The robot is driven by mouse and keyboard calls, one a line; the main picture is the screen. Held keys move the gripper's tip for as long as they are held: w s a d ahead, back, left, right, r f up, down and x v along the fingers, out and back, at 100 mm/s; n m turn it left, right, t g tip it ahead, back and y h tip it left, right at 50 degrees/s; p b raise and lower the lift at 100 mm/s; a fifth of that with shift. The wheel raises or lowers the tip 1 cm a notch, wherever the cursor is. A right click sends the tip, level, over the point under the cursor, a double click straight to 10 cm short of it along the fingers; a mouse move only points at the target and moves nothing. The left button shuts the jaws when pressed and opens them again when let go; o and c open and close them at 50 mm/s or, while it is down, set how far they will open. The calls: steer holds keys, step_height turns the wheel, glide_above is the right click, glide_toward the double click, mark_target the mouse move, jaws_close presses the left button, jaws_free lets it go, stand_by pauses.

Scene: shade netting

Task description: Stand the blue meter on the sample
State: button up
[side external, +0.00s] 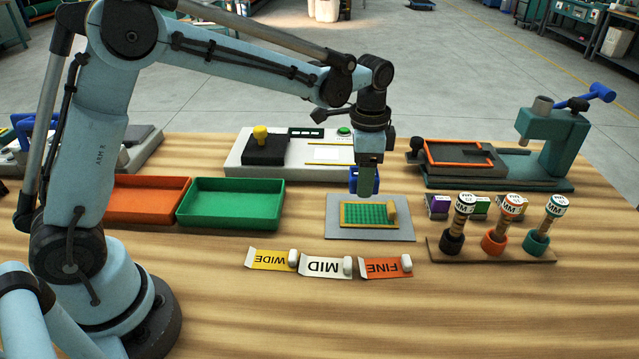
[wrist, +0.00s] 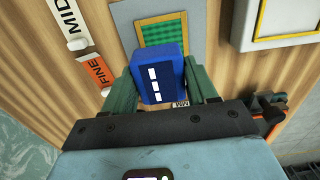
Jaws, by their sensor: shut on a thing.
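The blue meter (wrist: 155,68) is held between the two green fingers of my gripper (wrist: 160,82) in the wrist view. White bars show on its face. In the side external view the meter (side external: 354,179) is partly hidden behind a finger of my gripper (side external: 367,180). The sample is a green mesh (side external: 364,215) in a yellow frame on a grey plate (side external: 405,232). The meter appears above the far part of that plate. In the wrist view the mesh (wrist: 162,37) lies beyond the meter, which covers its near part. The exact gap is unclear.
WIDE (side external: 271,259), MID (side external: 323,266) and FINE (side external: 384,266) cards lie in front. A rack (side external: 490,250) with three labelled tools stands right. Orange (side external: 145,197) and green (side external: 231,204) trays are left. A white device (side external: 245,160) and a green press (side external: 555,140) stand behind.

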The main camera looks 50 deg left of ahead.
mark_target(363, 214)
steer(key=shift+w+f, duration=0.3)
steer(key=shift+w, duration=0.2)
steer(key=shift+f, duration=0.1)
steer(key=shift+f, duration=3.1)
steer(key=shift+f, duration=0.3)
steer(key=o, duration=1.2)
